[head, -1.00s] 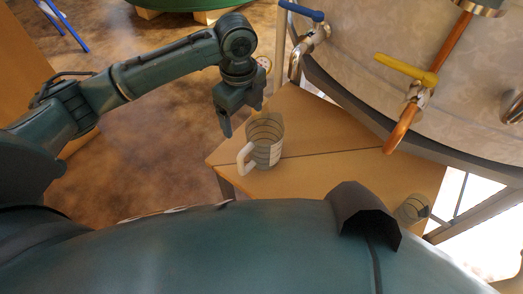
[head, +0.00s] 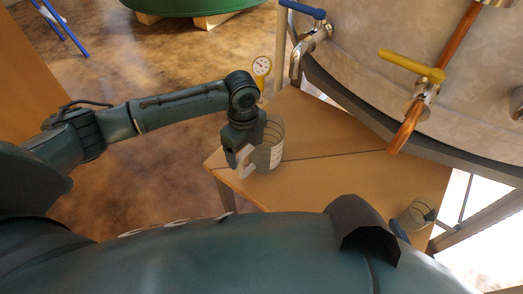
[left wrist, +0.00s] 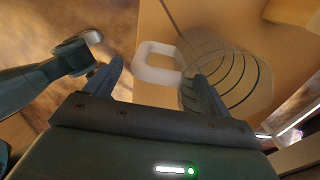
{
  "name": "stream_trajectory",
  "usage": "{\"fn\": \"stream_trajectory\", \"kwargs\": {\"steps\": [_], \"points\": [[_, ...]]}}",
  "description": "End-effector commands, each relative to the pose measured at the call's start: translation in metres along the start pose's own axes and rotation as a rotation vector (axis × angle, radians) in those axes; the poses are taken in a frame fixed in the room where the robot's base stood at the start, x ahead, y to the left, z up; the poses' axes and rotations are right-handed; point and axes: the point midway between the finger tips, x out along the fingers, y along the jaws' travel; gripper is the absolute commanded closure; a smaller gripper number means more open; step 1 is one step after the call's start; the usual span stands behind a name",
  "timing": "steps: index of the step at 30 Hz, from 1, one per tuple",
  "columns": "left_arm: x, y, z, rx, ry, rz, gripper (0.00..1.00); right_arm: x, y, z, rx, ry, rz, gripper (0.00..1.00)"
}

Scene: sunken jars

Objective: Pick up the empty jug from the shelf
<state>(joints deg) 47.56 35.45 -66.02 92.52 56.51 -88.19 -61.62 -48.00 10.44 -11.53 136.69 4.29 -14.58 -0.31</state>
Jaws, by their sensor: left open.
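The jug (head: 268,150) is clear, with dark rings and a white handle. It stands upright on the wooden shelf (head: 320,185), near its left edge, and looks empty. My left gripper (head: 238,160) is open at the handle side of the jug, pointing down. In the left wrist view the white handle (left wrist: 150,62) lies between and just beyond the two open fingers (left wrist: 158,80). The right finger overlaps the clear jug wall (left wrist: 235,72) in that view; I cannot tell whether it touches.
A large tank (head: 400,40) stands behind the shelf. Its blue-handled tap (head: 303,10) and yellow-handled tap (head: 410,66) overhang the shelf area. A round gauge (head: 262,66) is behind the jug.

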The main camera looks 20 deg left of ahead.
Motion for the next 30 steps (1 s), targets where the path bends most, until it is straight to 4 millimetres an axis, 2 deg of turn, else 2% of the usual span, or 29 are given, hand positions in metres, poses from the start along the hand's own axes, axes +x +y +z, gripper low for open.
{"fn": "stream_trajectory", "kwargs": {"steps": [7, 27, 30], "points": [[0.0021, -0.0005, 0.0001, 0.0, 0.0, -0.002, 0.18, -0.0017, 0.0015, -0.002, -0.006, 0.007, 0.003, 0.64], [0.0016, -0.0005, 0.0003, -0.001, 0.0, -0.003, 0.73, -0.0002, -0.0013, -0.0009, 0.006, 0.004, 0.001, 0.64], [0.0012, -0.0009, 0.0003, -0.001, 0.0, -0.004, 0.77, 0.0, -0.0013, -0.0011, 0.008, 0.005, 0.002, 0.64]]}}
